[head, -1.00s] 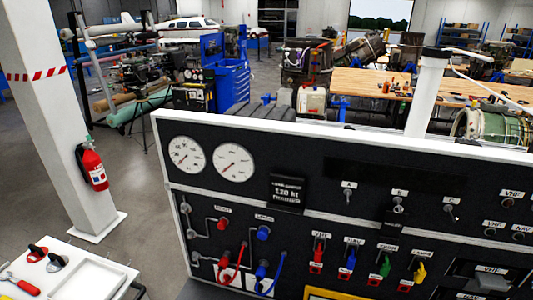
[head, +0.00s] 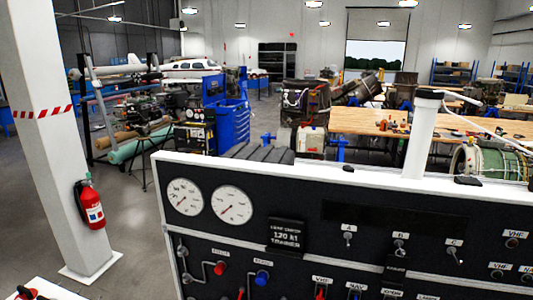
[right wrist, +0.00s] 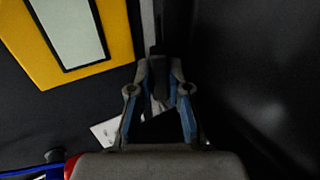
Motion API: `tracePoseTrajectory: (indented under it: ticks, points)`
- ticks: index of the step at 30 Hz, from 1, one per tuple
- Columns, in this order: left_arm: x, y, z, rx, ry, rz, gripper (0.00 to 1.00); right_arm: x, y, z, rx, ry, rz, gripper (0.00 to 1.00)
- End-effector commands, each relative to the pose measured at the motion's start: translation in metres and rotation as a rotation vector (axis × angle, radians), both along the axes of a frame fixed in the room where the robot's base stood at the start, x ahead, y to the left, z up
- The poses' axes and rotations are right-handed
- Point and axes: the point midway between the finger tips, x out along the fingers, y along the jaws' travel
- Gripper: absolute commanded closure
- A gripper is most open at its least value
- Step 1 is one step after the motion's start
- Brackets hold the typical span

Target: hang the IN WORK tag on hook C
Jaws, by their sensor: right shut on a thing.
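In the head view, hook C (head: 456,255) is a small metal fitting under a white C label on the black panel (head: 320,240). Hook A (head: 347,241) and hook B (head: 400,250) are in the same row to its left. A small dark piece (head: 396,265) shows just below hook B; its lettering is unreadable. In the right wrist view, my right gripper (right wrist: 158,68) is shut on a dark thing, which is too dark to identify as the IN WORK tag. The left gripper is not in view.
The panel has two round gauges (head: 208,200), a black trainer placard (head: 287,235) and coloured knobs (head: 220,268). A yellow-framed plate (right wrist: 75,35) lies left of my right gripper in the wrist view. A white pillar with a fire extinguisher (head: 90,206) stands at left.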

Motion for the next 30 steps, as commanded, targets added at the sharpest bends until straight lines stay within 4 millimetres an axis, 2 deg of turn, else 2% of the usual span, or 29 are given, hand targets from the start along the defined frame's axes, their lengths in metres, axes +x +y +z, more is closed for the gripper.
tracePoseTrajectory:
  ticks: [30]
  points:
    - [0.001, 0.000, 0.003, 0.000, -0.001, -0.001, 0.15, -0.022, 0.006, -0.002, -0.001, 0.004, 0.000, 1.00]
